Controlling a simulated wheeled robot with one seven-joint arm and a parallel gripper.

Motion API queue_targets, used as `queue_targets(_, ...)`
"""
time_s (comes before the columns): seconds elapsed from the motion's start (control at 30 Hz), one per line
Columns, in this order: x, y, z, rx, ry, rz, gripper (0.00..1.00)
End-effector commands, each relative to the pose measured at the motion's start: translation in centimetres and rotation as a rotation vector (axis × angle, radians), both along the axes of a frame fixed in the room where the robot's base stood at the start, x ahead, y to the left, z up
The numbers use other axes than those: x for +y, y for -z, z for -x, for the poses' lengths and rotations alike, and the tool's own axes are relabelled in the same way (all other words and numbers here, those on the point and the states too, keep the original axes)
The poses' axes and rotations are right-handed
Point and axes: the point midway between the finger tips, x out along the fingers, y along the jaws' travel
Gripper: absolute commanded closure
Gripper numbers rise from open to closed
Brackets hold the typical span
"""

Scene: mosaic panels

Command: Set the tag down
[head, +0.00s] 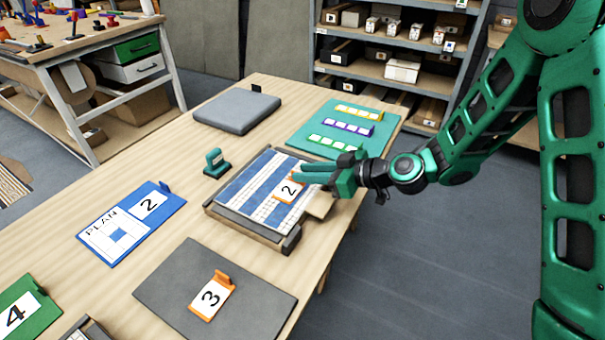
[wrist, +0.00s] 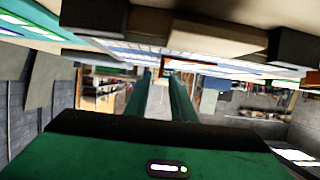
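The orange-framed tag with the number 2 (head: 289,189) lies on, or very close over, the right part of a blue-and-white striped mosaic panel in a dark frame (head: 247,196). My gripper (head: 303,173) reaches in from the right at the tag's upper edge. Its two green fingers look apart. In the wrist view the fingers (wrist: 160,80) show a gap between them, with the orange of the tag (wrist: 177,65) just past their tips. Whether the fingertips touch the tag cannot be told.
Blue plan board (head: 118,236) with a 2 lies left; grey board (head: 170,290) bears orange tag 3 (head: 212,297). A green stamp-like tool (head: 216,163) stands beside the panel. Behind are a grey pad (head: 236,110) and a teal mat (head: 310,115) with tile strips. A shelf (head: 400,60) stands behind.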

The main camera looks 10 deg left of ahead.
Motion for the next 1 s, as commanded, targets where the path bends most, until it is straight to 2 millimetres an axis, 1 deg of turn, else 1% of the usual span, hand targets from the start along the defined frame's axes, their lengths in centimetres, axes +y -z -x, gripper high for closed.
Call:
queue_targets(0.03, -1.1, -0.5, 0.2, 0.001, 0.006, -0.002, 0.78)
queue_targets(0.2, -4.1, -1.8, 1.3, 0.0, 0.004, -0.002, 0.78)
queue_targets(0.4, -6.5, -2.9, 2.2, 0.0, 0.004, -0.002, 0.78)
queue_targets(0.6, -7.5, -3.3, 2.6, 0.001, 0.0, -0.001, 0.78)
queue_targets(0.87, -7.6, -3.4, 2.7, 0.002, 0.0, 0.002, 0.78)
queue_targets(0.93, -8.1, -3.4, 2.8, 0.009, 0.002, 0.016, 0.78)
queue_targets(1.0, -9.2, -3.2, 3.0, 0.033, 0.008, 0.052, 0.78)
